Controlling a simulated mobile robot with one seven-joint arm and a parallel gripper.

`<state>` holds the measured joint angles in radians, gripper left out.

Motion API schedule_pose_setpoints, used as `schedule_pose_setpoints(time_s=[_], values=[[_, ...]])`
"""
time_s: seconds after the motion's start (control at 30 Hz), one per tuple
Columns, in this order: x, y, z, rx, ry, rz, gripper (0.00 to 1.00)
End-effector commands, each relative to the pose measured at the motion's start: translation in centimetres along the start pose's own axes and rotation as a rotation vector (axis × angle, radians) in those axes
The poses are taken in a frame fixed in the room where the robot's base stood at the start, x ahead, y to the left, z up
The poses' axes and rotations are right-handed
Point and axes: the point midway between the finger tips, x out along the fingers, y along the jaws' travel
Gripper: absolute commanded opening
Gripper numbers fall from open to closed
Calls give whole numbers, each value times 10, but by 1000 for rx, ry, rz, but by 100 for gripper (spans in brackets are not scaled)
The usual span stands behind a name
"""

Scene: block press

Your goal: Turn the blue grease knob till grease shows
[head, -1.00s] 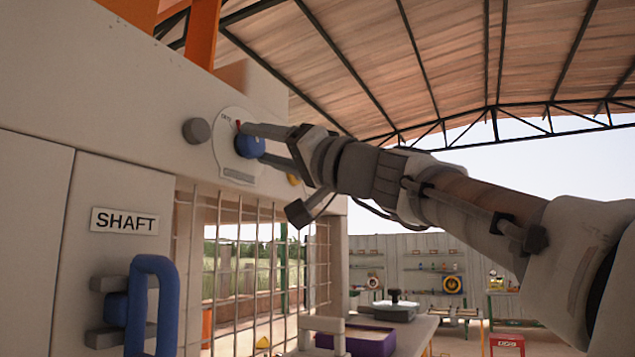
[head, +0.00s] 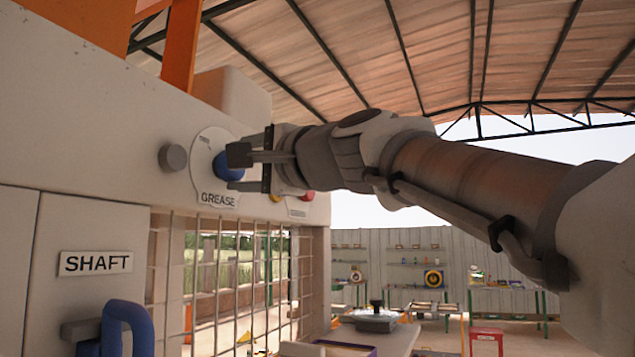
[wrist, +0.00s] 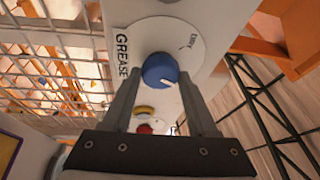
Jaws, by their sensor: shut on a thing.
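The blue grease knob (head: 228,166) sits on a round white dial plate (head: 205,150) marked GREASE, on the side of the pale machine. My gripper (head: 237,170) reaches it from the right, with its fingers on either side of the knob. In the wrist view the blue knob (wrist: 158,70) lies between the two fingertips (wrist: 160,77), and the gripper is shut on it. A short white line shows on the knob's face. The fingers hide part of the knob in the head view.
A grey round knob (head: 173,157) is left of the dial. Red and yellow buttons (wrist: 145,111) lie beyond the knob. Below are a wire mesh guard (head: 225,270), a SHAFT label (head: 96,263) and a blue handle (head: 128,325). A workbench (head: 400,338) stands lower right.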

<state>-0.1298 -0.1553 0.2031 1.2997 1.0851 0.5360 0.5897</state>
Motion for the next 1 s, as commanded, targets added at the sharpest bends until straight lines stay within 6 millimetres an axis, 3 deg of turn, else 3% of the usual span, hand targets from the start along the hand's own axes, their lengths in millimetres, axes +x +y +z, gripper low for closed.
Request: schedule_pose_setpoints(time_s=[0.5, 1.0], values=[[0, -4, 0, 282, 28, 108, 3], [0, -4, 1, 341, 33, 131, 3]])
